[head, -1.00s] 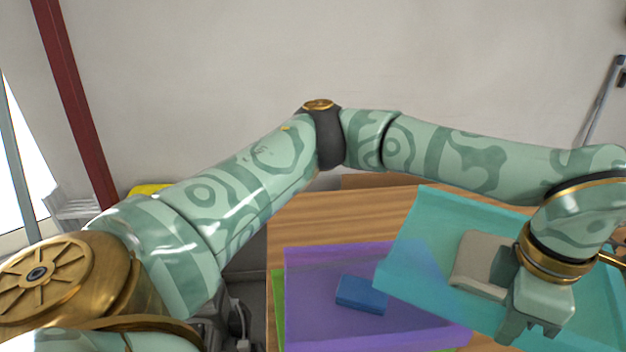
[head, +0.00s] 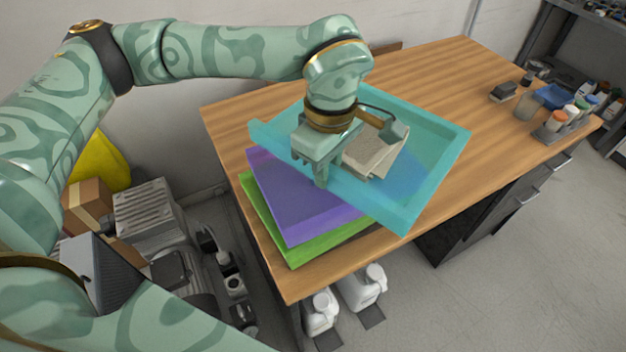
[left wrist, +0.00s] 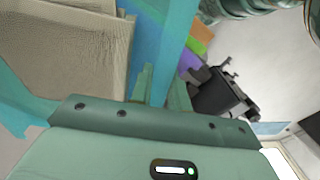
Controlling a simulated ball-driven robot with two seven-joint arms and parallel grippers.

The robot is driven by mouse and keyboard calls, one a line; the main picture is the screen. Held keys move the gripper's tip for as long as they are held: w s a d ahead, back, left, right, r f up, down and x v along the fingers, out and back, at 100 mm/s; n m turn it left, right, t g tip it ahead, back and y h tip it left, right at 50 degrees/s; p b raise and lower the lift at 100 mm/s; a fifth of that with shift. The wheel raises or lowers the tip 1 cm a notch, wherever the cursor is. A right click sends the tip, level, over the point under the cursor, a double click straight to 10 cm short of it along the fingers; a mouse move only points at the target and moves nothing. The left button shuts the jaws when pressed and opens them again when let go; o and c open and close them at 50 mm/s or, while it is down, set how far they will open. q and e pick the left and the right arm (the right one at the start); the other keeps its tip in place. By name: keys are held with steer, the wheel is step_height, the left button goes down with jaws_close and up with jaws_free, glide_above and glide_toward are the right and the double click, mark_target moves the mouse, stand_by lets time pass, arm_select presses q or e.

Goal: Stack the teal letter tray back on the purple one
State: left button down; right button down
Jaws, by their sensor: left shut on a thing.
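The teal letter tray (head: 440,150) hangs rotated over the back and right part of the purple tray (head: 285,195) in the head view. A beige book-like stack (head: 384,150) lies in the teal tray. My left gripper (head: 322,172) is shut on the teal tray's near-left wall. In the left wrist view, the teal wall (left wrist: 172,45) and the beige stack (left wrist: 70,50) are close to the gripper. The purple tray sits on a green tray (head: 292,254). I cannot tell whether the teal tray touches the purple one. My right gripper is out of view.
The trays are near the front-left corner of the wooden table (head: 430,85). A rack with bottles (head: 560,122), a blue container (head: 552,96) and a dark block (head: 503,91) stand at the right end. White jugs (head: 362,288) stand on the floor below.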

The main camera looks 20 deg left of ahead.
arm_select(q)
steer(key=a+f, duration=0.1)
steer(key=w+f, duration=0.1)
steer(key=f, duration=0.1)
steer(key=shift+a, duration=0.4)
steer(key=shift+w+a+f, duration=0.2)
steer(key=shift+a+f, duration=0.15)
steer(key=shift+f, duration=0.1)
steer(key=f, duration=0.2)
steer(key=f+b, duration=0.1)
steer(key=shift+w+a+f, duration=0.1)
steer(key=shift+a+f, duration=0.15)
steer(key=shift+f, duration=0.1)
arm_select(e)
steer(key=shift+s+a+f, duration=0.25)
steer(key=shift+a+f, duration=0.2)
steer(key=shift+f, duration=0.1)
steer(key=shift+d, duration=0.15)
arm_select(q)
steer(key=c, duration=1.3)
jaws_free()
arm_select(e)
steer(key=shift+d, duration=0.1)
arm_select(q)
step_height(320, 180, up, 12)
steer(key=shift+r+p, duration=0.1)
steer(key=shift+p, duration=0.8)
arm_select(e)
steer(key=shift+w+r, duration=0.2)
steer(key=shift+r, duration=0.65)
